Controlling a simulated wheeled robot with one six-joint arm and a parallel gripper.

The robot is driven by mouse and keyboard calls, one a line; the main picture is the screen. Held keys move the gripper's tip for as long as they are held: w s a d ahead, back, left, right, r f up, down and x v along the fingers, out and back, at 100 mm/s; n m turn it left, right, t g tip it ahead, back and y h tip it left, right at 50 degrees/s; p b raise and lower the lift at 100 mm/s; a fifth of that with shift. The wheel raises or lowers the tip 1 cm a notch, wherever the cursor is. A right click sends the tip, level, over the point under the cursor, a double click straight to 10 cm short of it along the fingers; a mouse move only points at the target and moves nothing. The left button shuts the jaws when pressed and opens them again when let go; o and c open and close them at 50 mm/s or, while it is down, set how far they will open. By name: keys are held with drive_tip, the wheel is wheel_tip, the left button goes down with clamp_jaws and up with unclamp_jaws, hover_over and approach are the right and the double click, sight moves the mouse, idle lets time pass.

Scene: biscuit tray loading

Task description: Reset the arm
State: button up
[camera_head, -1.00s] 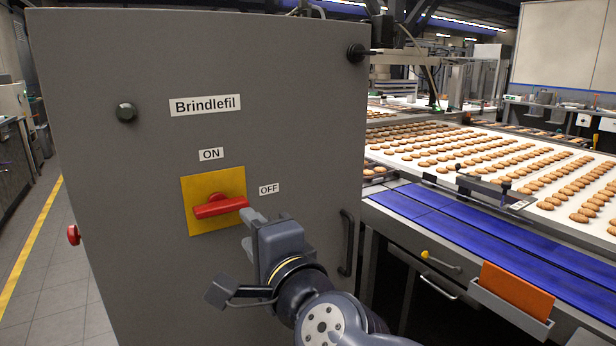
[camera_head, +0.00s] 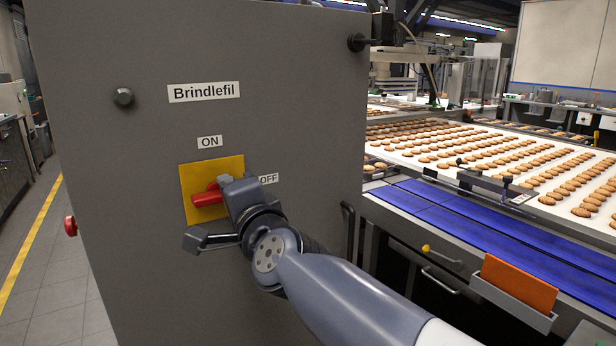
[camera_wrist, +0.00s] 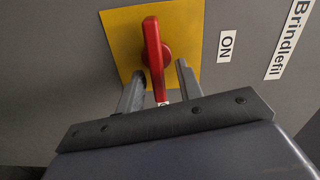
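A red rotary switch handle (camera_head: 207,197) sits on a yellow square plate (camera_head: 190,210) on the front of a grey cabinet. The handle lies about level, its right end towards the OFF label (camera_head: 269,179), with the ON label (camera_head: 209,141) above the plate. My gripper (camera_head: 224,182) is at the handle's right end and hides part of it. In the wrist view the two fingers (camera_wrist: 160,88) stand one on each side of the red handle (camera_wrist: 156,55), with a visible gap to each. The gripper is open.
The grey cabinet (camera_head: 150,270) fills the left and middle, with a dark handle at its right edge and a red button (camera_head: 70,226) on its left side. To the right, a blue belt (camera_head: 470,235) runs before rows of biscuits (camera_head: 420,140).

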drive_tip(key=n, duration=0.2)
drive_tip(key=n+p, duration=0.1)
drive_tip(key=n, duration=0.1)
drive_tip(key=shift+a+r, duration=0.1)
drive_tip(key=shift+r, duration=0.2)
drive_tip(key=shift+s, duration=0.1)
